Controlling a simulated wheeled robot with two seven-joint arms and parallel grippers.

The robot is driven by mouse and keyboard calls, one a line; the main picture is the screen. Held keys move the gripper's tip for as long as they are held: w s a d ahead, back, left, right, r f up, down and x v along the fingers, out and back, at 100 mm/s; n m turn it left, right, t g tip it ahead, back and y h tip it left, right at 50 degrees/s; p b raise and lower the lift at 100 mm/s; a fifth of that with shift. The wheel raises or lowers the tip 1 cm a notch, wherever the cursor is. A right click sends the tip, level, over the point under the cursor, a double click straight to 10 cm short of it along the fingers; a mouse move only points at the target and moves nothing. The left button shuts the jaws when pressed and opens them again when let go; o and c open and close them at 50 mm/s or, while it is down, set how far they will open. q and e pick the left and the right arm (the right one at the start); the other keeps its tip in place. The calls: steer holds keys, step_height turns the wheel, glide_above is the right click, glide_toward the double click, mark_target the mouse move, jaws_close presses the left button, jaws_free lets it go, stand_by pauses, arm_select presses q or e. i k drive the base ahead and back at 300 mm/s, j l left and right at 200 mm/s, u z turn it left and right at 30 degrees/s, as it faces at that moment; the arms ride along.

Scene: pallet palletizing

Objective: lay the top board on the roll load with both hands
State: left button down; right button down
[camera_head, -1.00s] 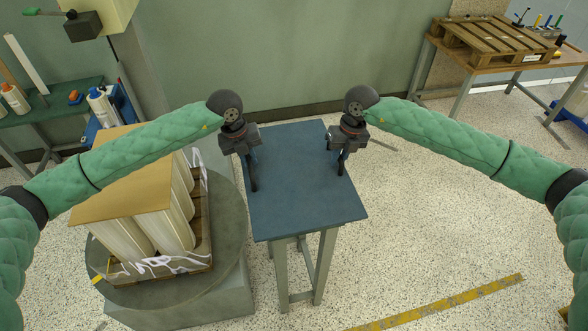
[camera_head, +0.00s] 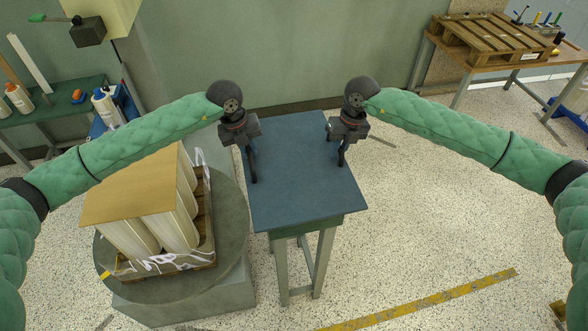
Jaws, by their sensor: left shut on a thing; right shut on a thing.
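The top board appears to be the flat blue panel (camera_head: 300,192) over the stand at the middle. My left gripper (camera_head: 253,172) is at its left edge, and my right gripper (camera_head: 341,158) is at its right edge. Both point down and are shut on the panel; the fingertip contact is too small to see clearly. The roll load (camera_head: 172,228) stands to the left, with several upright pale rolls under a tan sheet (camera_head: 140,190). My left forearm covers part of its far side.
The load rests on a wooden pallet (camera_head: 205,215) on a round grey turntable (camera_head: 232,240). A green table (camera_head: 60,112) with bottles is at the far left. A table with an empty pallet (camera_head: 490,42) is at the far right.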

mark_target(134, 165)
steer(key=j, duration=2.6)
